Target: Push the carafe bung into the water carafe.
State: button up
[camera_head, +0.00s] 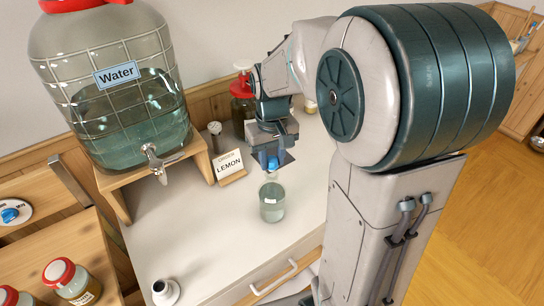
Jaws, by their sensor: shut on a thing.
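The water carafe (271,205) is a small clear glass vessel with a pale label, standing on the white counter below my gripper. My gripper (269,157) points down and is shut on a small blue piece, which looks like the carafe bung (271,163). The bung is above the carafe's mouth, and a gap seems to show between them. Exact alignment over the mouth cannot be told from this angle. The fingers hide part of the bung.
A big jar labelled Water (130,110) with a tap (157,160) stands on a wooden stand at left. A LEMON order card (229,167) is beside it. A red-topped jar (243,105) stands behind my gripper. A small white vessel (165,291) is at front left. The counter between is clear.

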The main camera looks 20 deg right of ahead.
jog(key=shift+f+b, duration=1)
jog(key=shift+f, duration=0.3)
jog(key=o, duration=1.4)
jog(key=shift+o, duration=0.2)
jog(key=shift+r, duration=0.2)
jog(key=shift+r+p, duration=1.7)
jog(key=shift+r, duration=0.3)
jog(key=shift+r, duration=0.1)
notch_tip(320, 180, up, 14)
jog(key=b, duration=0.1)
